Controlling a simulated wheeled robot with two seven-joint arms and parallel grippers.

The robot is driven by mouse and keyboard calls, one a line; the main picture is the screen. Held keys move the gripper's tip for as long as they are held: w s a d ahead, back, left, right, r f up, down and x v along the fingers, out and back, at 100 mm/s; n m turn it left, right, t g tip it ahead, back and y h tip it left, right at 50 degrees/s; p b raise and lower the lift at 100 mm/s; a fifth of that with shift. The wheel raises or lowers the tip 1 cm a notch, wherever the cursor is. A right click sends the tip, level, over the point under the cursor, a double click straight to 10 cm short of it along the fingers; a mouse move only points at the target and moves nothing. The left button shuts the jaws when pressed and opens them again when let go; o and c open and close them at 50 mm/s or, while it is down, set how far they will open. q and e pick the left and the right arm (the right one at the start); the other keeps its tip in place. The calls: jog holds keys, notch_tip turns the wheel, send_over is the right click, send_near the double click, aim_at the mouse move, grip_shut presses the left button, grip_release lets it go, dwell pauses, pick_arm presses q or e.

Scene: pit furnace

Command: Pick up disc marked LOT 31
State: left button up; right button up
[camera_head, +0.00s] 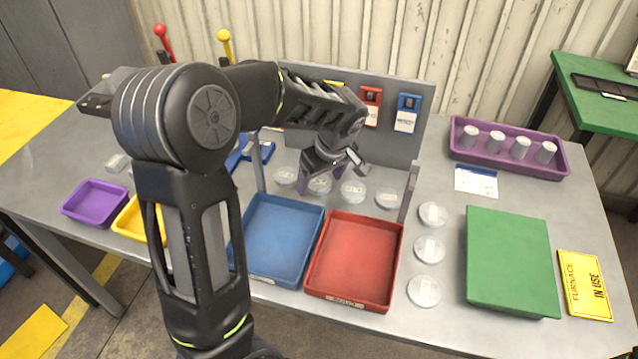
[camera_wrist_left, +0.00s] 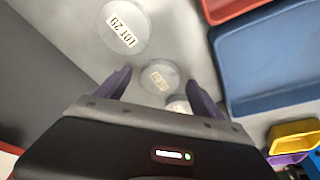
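Clear round discs with white labels stand in a row behind the trays. In the left wrist view one disc reads LOT 29 (camera_wrist_left: 125,27). A second disc (camera_wrist_left: 160,77) lies between my left fingertips; its label is too small to read surely, so I cannot tell if it is LOT 31. A third disc (camera_wrist_left: 180,104) is partly hidden by my gripper. My left gripper (camera_wrist_left: 160,88) is open, its purple fingers apart on either side of the second disc. In the head view the left gripper (camera_head: 322,178) hangs over the disc row. My right gripper is not in view.
A blue tray (camera_head: 278,240) and a red tray (camera_head: 355,262) lie in front of the row. A grey upright panel (camera_head: 395,145) stands behind it, with a side post (camera_head: 409,192). More discs (camera_head: 430,250) lie right of the red tray, beside a green block (camera_head: 508,260).

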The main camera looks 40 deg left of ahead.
pick_arm(q)
grip_shut()
dwell(0.7)
